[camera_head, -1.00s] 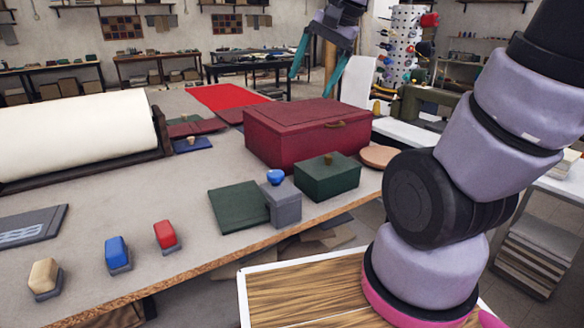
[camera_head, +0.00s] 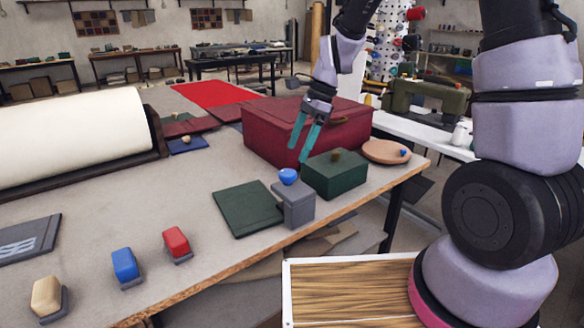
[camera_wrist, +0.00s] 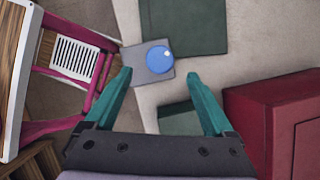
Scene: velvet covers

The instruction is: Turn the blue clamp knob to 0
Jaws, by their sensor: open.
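The blue clamp knob (camera_head: 288,176) is a round ball on top of a grey block (camera_head: 296,205) near the table's front edge. In the wrist view the knob (camera_wrist: 159,60) shows from above on its grey block (camera_wrist: 139,68), ahead of the fingertips and between their lines. My gripper (camera_head: 305,153) has teal fingers and hangs above and slightly right of the knob, apart from it. In the wrist view my gripper (camera_wrist: 160,78) is open and empty. No marking for 0 can be made out.
A green box (camera_head: 335,180) stands right of the block, and a big red box (camera_head: 262,140) behind. A green flat cover (camera_head: 240,212) lies to the left. Red (camera_head: 177,243), blue (camera_head: 125,265) and tan (camera_head: 46,295) blocks sit along the front edge.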

